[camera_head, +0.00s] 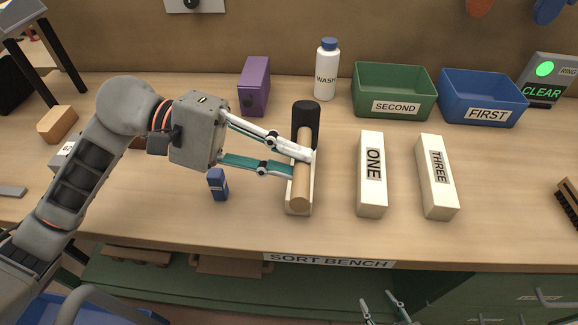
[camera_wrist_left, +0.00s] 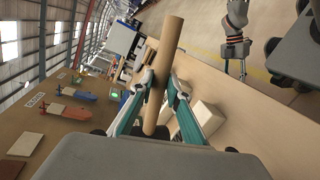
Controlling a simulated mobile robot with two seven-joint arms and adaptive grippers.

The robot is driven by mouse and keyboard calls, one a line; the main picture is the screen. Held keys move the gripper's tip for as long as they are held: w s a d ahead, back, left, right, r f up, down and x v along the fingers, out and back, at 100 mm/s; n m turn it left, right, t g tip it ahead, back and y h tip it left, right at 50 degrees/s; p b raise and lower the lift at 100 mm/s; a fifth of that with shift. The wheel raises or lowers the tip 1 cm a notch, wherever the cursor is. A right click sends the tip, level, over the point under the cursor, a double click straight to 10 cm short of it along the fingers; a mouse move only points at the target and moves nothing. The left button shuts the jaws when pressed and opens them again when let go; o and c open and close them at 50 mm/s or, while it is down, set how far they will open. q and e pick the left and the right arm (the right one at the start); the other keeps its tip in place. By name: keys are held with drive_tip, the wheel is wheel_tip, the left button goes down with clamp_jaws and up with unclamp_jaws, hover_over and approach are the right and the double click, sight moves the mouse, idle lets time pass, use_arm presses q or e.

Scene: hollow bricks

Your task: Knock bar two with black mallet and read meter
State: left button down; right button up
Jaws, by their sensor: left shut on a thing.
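My left gripper (camera_head: 303,164) is shut on the wooden handle of the black mallet (camera_head: 306,118), whose black head points to the back of the bench. The handle also shows between the fingers in the left wrist view (camera_wrist_left: 168,60). A white bar (camera_head: 292,206) is beneath the mallet, its label hidden; I cannot tell whether they touch. Bar ONE (camera_head: 371,205) and bar THREE (camera_head: 440,203) lie to its right. The meter (camera_head: 545,78) at the far right shows a green light, "CLEAR" and "RING". My right gripper (camera_head: 376,297) is open and empty below the bench's front edge.
A green SECOND bin (camera_head: 394,78), a blue FIRST bin (camera_head: 483,85), a white WASH bottle (camera_head: 326,80) and a purple box (camera_head: 254,85) stand at the back. A brush (camera_head: 568,203) lies at right.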

use_arm(q)
drive_tip(key=shift+r, duration=0.3)
drive_tip(key=shift+r+p, duration=0.35)
drive_tip(key=shift+r, duration=1.55)
